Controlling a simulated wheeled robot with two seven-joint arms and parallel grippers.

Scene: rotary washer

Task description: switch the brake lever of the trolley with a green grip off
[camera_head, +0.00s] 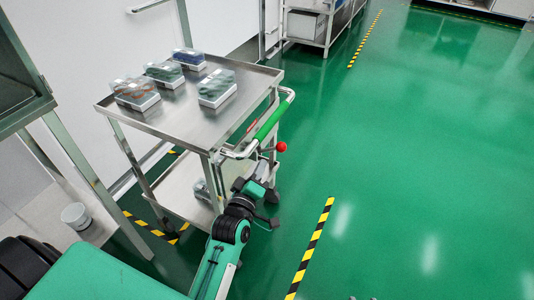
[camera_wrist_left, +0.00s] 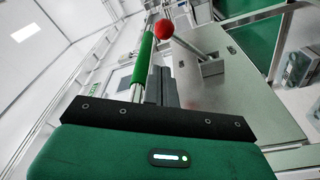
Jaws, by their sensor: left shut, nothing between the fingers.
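The trolley (camera_head: 158,108) stands at the left in the head view, its handle with a green grip (camera_head: 271,117) on its right side. The brake lever's red ball knob (camera_head: 281,147) is just below the handle, its rod running left toward the trolley frame. My left gripper (camera_head: 264,166) is shut and empty, just below the knob. In the left wrist view the fingers (camera_wrist_left: 163,84) point at the red knob (camera_wrist_left: 164,29) and lie beside the green grip (camera_wrist_left: 144,58). The lever's rod slants to a grey bracket (camera_wrist_left: 211,66). I cannot tell whether fingers and lever touch. My right gripper is out of view.
Several clear-covered boxes (camera_head: 218,87) stand on the trolley's top shelf. A grey-framed bench (camera_head: 22,75) is at the left. A metal shelf unit (camera_head: 315,25) stands at the back. The green floor (camera_head: 420,150) to the right is open, with yellow-black tape strips (camera_head: 310,250).

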